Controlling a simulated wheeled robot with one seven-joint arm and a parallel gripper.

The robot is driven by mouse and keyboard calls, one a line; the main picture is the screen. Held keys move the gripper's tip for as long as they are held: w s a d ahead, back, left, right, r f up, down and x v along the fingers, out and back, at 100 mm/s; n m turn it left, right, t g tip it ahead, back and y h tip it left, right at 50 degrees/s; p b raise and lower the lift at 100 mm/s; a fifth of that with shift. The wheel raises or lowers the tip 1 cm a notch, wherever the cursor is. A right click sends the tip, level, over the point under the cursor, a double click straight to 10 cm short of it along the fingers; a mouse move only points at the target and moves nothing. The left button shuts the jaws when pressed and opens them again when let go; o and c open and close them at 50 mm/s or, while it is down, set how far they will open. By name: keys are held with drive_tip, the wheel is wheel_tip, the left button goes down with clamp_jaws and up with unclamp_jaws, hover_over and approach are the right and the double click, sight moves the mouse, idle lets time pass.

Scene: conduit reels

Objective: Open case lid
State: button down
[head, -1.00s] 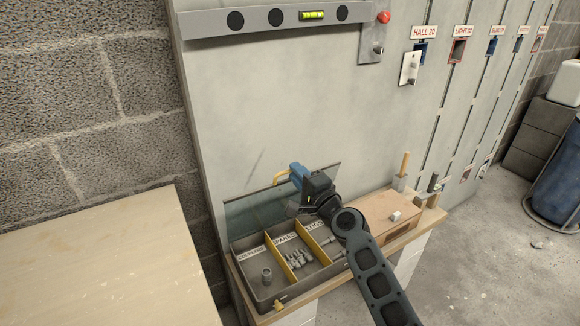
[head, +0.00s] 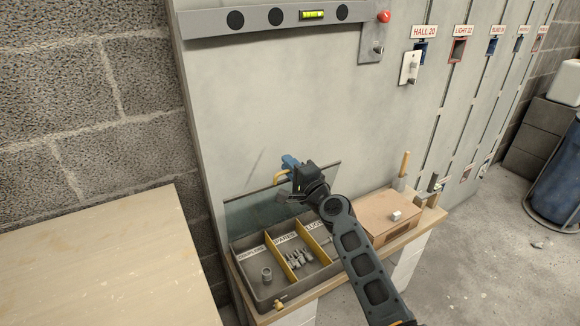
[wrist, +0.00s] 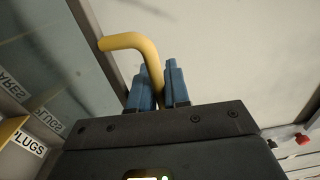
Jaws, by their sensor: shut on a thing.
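The case (head: 262,302) is an open grey tray with yellow dividers and labelled compartments on a bench against the wall panel. Its see-through lid (head: 250,212) stands raised, roughly upright, at the back of the tray. A bent yellow handle (head: 280,177) sits at the lid's upper edge; it also shows in the wrist view (wrist: 122,41). My gripper (head: 288,163) is at the handle. In the wrist view its blue fingers (wrist: 158,82) are on both sides of the handle, shut on it. My gripper hides part of the lid's top edge.
A coupling (head: 266,274) and several small fittings (head: 298,258) lie in the compartments. A wooden box (head: 388,217) stands right of the case. A bare pale table (head: 100,265) is at the left. A spirit level (head: 270,18) hangs on the panel above.

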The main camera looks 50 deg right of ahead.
drive_tip(key=shift+f, duration=0.1)
idle(0.3)
drive_tip(key=shift+s+a+f+b, duration=0.1)
drive_tip(key=shift+s+f+b, duration=0.25)
drive_tip(key=shift+b, duration=0.85)
drive_tip(key=shift+t, duration=0.7)
drive_tip(key=b+v, duration=0.5)
drive_tip(key=b, duration=0.1)
drive_tip(key=shift+s+a+f, duration=0.1)
drive_tip(key=shift+s+f, duration=0.1)
